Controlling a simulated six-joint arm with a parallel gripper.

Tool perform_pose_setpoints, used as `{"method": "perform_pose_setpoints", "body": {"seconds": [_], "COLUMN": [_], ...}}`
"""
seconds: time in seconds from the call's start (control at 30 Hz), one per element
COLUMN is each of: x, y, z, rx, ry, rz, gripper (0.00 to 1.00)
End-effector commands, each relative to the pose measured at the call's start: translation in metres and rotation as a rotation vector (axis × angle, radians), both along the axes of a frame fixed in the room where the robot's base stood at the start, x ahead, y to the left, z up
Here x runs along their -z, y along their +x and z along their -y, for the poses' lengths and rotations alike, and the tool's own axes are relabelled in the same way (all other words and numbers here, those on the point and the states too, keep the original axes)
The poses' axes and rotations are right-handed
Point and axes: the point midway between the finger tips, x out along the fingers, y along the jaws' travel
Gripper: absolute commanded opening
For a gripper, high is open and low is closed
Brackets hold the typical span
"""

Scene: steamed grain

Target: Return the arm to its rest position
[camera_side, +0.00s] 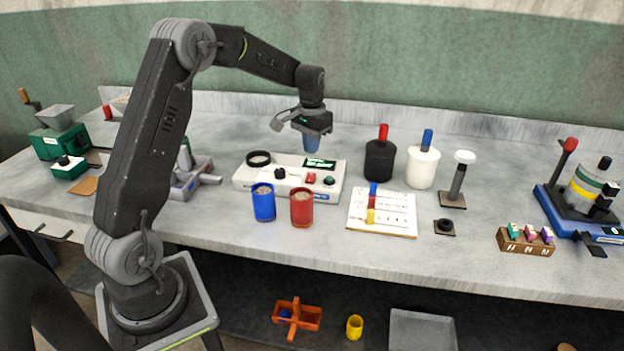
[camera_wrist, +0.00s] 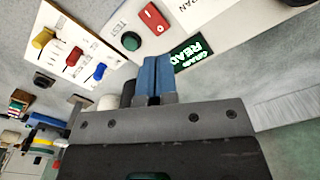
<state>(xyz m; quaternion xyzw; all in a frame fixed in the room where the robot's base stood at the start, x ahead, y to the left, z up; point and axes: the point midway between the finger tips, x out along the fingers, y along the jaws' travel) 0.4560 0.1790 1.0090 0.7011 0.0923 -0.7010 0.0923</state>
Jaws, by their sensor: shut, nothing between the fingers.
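My gripper (camera_side: 311,146) hangs from my raised, bent arm over the back of a white grain tester (camera_side: 248,179). Its blue fingers are shut together with nothing between them, as the wrist view also shows (camera_wrist: 152,78). The fingers point down, and I cannot tell the exact gap to the tester. The tester has a dark ring, a dark knob, a red switch (camera_wrist: 153,18) and a green button (camera_wrist: 131,41). Its lit green display (camera_wrist: 192,54) seems to read "GRAIN READY", partly hidden by the fingers in the wrist view.
Blue (camera_side: 263,204) and red (camera_side: 302,210) cups of grain stand in front of the tester. A card with colored scoops (camera_side: 381,226), black (camera_side: 379,161) and white (camera_side: 422,168) jars and a tamper (camera_side: 457,185) are to the right. A green grinder (camera_side: 60,140) stands far left.

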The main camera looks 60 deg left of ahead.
Motion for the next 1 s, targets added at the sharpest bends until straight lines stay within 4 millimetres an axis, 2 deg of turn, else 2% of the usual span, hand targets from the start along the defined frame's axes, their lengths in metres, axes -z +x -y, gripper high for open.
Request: {"method": "perform_pose_setpoints", "body": {"seconds": [0.13, 0.27, 0.4, 0.6, 0.8, 0.9, 1.0], "x": [-0.017, -0.052, -0.090, -0.122, -0.130, -0.126, -0.120], "y": [-0.005, -0.023, -0.057, -0.119, -0.187, -0.215, -0.235], "z": [0.015, 0.051, 0.098, 0.156, 0.199, 0.213, 0.221], "rx": [0.014, 0.046, 0.088, 0.147, 0.203, 0.227, 0.243], "ry": [0.012, 0.034, 0.057, 0.077, 0.080, 0.076, 0.070], "rz": [0.024, 0.077, 0.151, 0.261, 0.374, 0.422, 0.458], "gripper": [0.00, 0.00, 0.00, 0.00, 0.00, 0.00, 0.00]}}
